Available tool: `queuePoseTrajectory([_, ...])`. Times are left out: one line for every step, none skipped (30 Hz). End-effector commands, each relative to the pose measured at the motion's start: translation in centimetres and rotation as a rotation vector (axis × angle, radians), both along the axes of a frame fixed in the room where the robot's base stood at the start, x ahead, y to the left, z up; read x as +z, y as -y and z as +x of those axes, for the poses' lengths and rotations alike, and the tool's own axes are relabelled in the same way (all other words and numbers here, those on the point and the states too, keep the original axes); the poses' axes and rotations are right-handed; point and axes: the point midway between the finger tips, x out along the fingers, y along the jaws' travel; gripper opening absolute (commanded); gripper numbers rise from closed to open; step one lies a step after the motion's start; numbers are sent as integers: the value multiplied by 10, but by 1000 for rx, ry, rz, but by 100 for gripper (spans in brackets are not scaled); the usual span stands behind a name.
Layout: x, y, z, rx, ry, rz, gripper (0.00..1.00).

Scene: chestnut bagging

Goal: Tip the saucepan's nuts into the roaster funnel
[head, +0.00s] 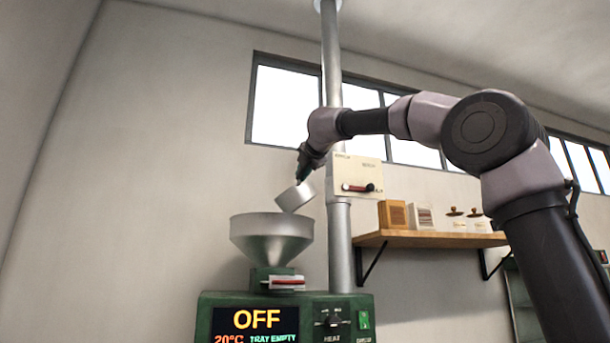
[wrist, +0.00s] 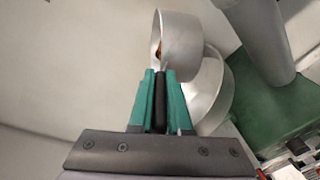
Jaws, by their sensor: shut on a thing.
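The saucepan (head: 295,197) is a small silver pan, held tilted above the roaster funnel (head: 270,237) in the head view. My gripper (head: 304,176) is shut on the saucepan's dark handle. In the wrist view, my gripper's green fingers (wrist: 160,88) close on the black handle (wrist: 160,100), and the saucepan (wrist: 181,45) is beyond them. A small brown patch shows inside the saucepan, perhaps nuts; most of its inside is hidden. The funnel (wrist: 213,95) shows partly behind the saucepan. The inside of the funnel is not visible in the head view.
The green roaster (head: 285,300) stands below the funnel, its display reading OFF, 20°C and TRAY EMPTY. A grey vertical pipe (head: 337,245) with a switch box (head: 357,172) rises right of the funnel. A wooden shelf (head: 430,239) holds boxes and jars. The wall left of the funnel is clear.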

Motion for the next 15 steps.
queuePoseTrajectory([2,-4,-1,3,16,-39,0])
queuePoseTrajectory([2,-5,-2,3,23,-65,0])
queuePoseTrajectory([3,-7,-2,1,33,-104,0])
queuePoseTrajectory([3,-9,-3,1,42,-132,0])
queuePoseTrajectory([4,-11,-4,2,51,-160,0])
queuePoseTrajectory([4,-14,-5,3,62,-201,0])
queuePoseTrajectory([4,-15,-5,3,70,-229,0])
queuePoseTrajectory([5,-17,-5,2,79,-260,0])
queuePoseTrajectory([2,-18,-6,0,84,-283,0])
queuePoseTrajectory([0,-19,-6,-1,88,-299,0])
queuePoseTrajectory([-2,-20,-6,0,92,-315,0])
queuePoseTrajectory([-3,-22,-7,0,99,-336,0])
queuePoseTrajectory([-4,-23,-7,1,104,-352,0])
queuePoseTrajectory([-6,-24,-8,0,109,-369,0])
queuePoseTrajectory([-8,-26,-8,1,115,-391,0])
